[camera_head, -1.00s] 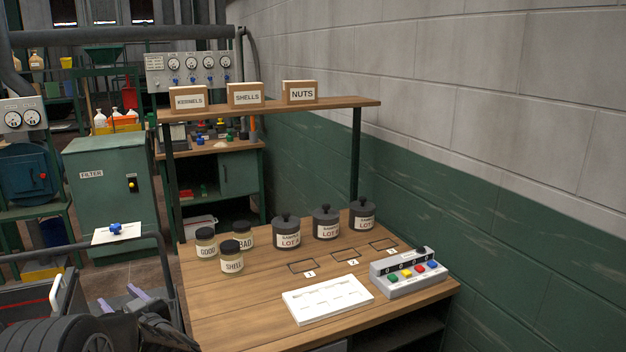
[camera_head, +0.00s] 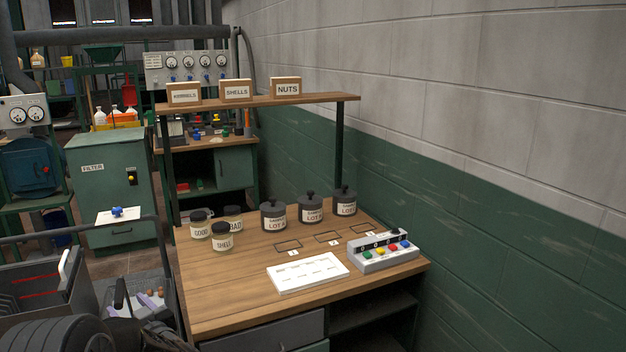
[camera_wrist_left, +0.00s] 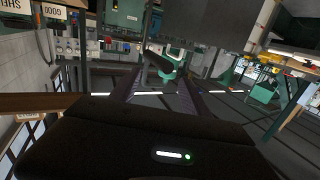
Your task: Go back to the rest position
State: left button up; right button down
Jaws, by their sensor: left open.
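My left gripper (camera_head: 140,300) is low at the left of the head view, beside the bench's left end and apart from it. It is partly hidden by my own arm and looks empty. In the left wrist view its two fingers (camera_wrist_left: 158,80) stand apart with nothing held between them. My right gripper is not in view.
The wooden bench (camera_head: 222,293) holds jars GOOD (camera_head: 200,226), BAD and SHELL (camera_head: 222,238), three dark lot pots (camera_head: 273,216), a white tray (camera_head: 307,273) and a button box (camera_head: 384,252). A railing (camera_head: 80,228) and green filter cabinet (camera_head: 112,185) stand left.

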pick_arm(q)
jog(key=s+d+f+m+g+h, duration=0.1)
jog(key=s+d+f+m+h, duration=0.35)
jog(key=d+f, duration=0.8)
jog(key=s+d+f+m+g+h, duration=0.15)
jog(key=s+d+f+h, duration=0.45)
jog(key=d+f, duration=0.7)
jog(key=s+d+f+m+g+h, duration=0.1)
jog(key=s+d+f+g+h, duration=0.1)
jog(key=s+d, duration=0.3)
jog(key=s+d+f+g+h, duration=0.3)
jog(key=s+d+f, duration=0.1)
jog(key=s, duration=0.7)
jog(key=s+d+f+m+g+h, duration=0.1)
jog(key=s+d+f, duration=0.3)
jog(key=s, duration=0.4)
jog(key=shift+s+d+f+m+g+h, duration=0.3)
jog(key=shift+d+f+g+h, duration=0.1)
jog(key=shift+d+g+h, duration=0.35)
